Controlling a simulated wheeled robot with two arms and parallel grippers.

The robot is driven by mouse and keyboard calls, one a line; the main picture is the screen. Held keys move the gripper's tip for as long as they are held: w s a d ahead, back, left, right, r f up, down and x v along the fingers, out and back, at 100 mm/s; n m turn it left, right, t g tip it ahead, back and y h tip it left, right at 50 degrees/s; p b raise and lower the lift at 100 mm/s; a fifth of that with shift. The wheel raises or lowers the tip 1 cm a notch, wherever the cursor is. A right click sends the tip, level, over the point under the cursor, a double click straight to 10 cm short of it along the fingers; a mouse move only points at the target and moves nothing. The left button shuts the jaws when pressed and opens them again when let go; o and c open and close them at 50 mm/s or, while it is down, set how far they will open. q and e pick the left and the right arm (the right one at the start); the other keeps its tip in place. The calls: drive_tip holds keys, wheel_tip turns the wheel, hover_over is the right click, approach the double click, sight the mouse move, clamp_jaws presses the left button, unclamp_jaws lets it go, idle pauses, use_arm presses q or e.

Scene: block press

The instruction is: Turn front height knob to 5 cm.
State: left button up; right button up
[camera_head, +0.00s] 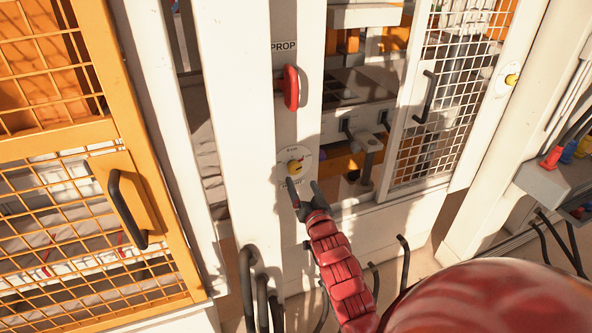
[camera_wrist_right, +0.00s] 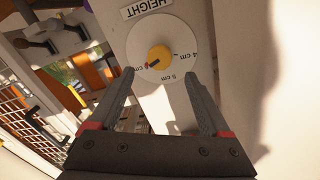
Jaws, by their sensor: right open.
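The front height knob is a small yellow knob (camera_head: 295,167) on a round white dial (camera_head: 305,156), on the white post below a red handle. In the right wrist view the knob (camera_wrist_right: 160,56) sits in the dial under an upside-down HEIGHT label (camera_wrist_right: 147,8). Marks for 4 cm and 5 cm show on the dial. A dark and red pointer mark lies on the knob's lower left, towards a cm mark whose digit is unclear. My right gripper (camera_head: 303,186) is open and empty, just in front of and below the knob, its fingertips (camera_wrist_right: 159,74) apart on either side. My left gripper is out of view.
A red PROP handle (camera_head: 291,88) sticks out above the dial. A white mesh door (camera_head: 432,140) with a black handle stands to the right. An orange mesh door (camera_head: 165,205) is at the left. Black hooked bars (camera_head: 247,290) rise below.

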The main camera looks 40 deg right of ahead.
sight(295, 170)
drive_tip(key=p+x, duration=0.1)
drive_tip(key=x, duration=0.6)
clamp_jaws()
idle(0.4)
drive_tip(key=shift+f, duration=0.1)
